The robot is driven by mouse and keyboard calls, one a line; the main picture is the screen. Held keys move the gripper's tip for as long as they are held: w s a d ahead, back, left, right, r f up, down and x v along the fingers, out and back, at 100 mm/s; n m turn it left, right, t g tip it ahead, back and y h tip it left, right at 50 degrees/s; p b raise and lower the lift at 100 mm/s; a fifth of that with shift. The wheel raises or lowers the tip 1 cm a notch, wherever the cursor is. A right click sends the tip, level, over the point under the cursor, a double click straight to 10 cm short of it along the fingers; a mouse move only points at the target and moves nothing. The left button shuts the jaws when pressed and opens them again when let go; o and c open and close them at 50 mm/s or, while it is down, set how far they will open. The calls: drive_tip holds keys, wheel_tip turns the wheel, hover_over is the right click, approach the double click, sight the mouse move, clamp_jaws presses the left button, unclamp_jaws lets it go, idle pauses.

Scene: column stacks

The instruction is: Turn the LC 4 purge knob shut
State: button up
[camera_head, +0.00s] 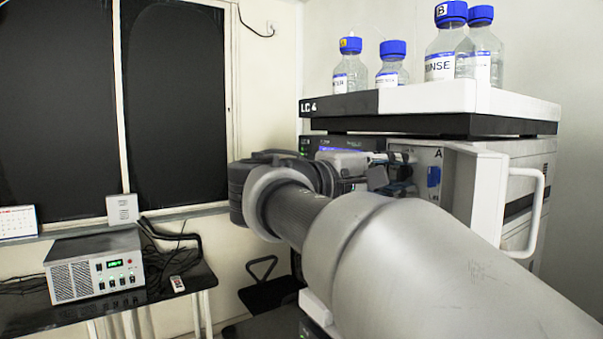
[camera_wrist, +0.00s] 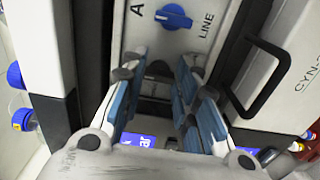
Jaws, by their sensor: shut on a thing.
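The LC 4 stack (camera_head: 310,107) stands at the right in the head view, with my gripper (camera_head: 398,172) at its front. In the wrist view, my gripper (camera_wrist: 160,70) has its two blue-padded fingers on either side of a small dark knob (camera_wrist: 160,68) on the light panel (camera_wrist: 215,65). The fingers are shut on this knob, and they hide much of it. Its exact turn angle cannot be told. A blue selector knob (camera_wrist: 173,17) marked A and LINE sits just beyond the fingertips. It also shows in the head view (camera_head: 433,176).
Several blue-capped bottles (camera_head: 350,70) stand in the tray (camera_head: 430,97) on top of the stack. A white handle (camera_head: 540,205) juts out at the stack's right; a black handle (camera_wrist: 262,75) shows in the wrist view. A table (camera_head: 190,290) with a power unit (camera_head: 95,265) is at left.

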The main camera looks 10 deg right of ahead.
drive_tip(key=o, duration=0.8)
drive_tip(key=shift+a, duration=0.1)
drive_tip(key=v, duration=1.2)
